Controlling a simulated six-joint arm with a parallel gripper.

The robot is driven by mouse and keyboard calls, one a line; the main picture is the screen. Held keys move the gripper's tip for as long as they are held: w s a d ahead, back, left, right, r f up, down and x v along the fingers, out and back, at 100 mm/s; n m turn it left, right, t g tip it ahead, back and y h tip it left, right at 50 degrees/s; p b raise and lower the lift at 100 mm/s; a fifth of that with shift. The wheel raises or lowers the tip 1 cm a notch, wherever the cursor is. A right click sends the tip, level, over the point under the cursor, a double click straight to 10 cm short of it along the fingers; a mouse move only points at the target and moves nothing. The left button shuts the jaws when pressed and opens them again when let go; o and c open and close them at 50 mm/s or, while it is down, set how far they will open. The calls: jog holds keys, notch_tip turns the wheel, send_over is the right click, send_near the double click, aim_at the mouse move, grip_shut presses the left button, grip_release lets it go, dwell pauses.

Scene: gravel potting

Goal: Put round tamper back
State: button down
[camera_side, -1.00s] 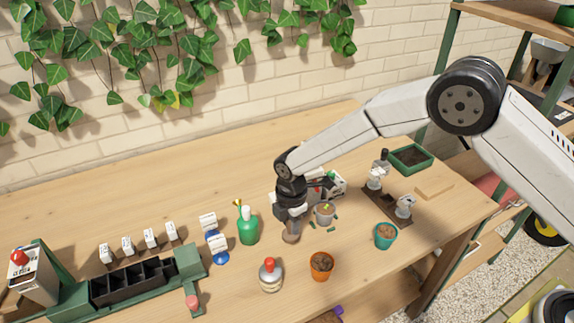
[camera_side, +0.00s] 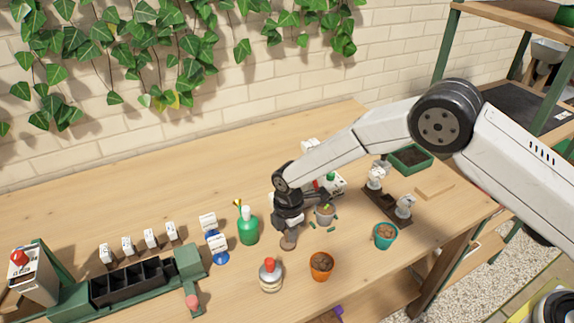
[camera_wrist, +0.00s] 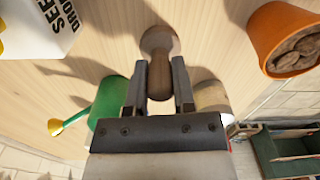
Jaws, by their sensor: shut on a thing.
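The round wooden tamper (camera_wrist: 160,42) is in the wrist view, its handle between the two fingers of my gripper (camera_wrist: 160,82) and its wider round end beyond the fingertips. In the side view my gripper (camera_side: 288,217) points down and is shut on the tamper (camera_side: 289,242). The tamper's round end is low over the table or touching it; I cannot tell which. My gripper hides the tamper's upper part in the side view. A dark board with white-labelled holders (camera_side: 387,208) stands to the right of my gripper; I cannot tell whether it is the tamper's place.
A green bottle (camera_side: 248,227) stands left of my gripper, and a red-capped container (camera_side: 270,276) and an orange pot (camera_side: 321,266) stand in front. A grey pot (camera_side: 325,214) is close on the right, a teal pot (camera_side: 385,236) further right. The back left table is clear.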

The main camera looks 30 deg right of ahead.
jog(key=shift+f, duration=0.1)
jog(key=shift+c, duration=2.2)
grip_release()
notch_tip(320, 180, up, 12)
jog(key=shift+d, duration=0.1)
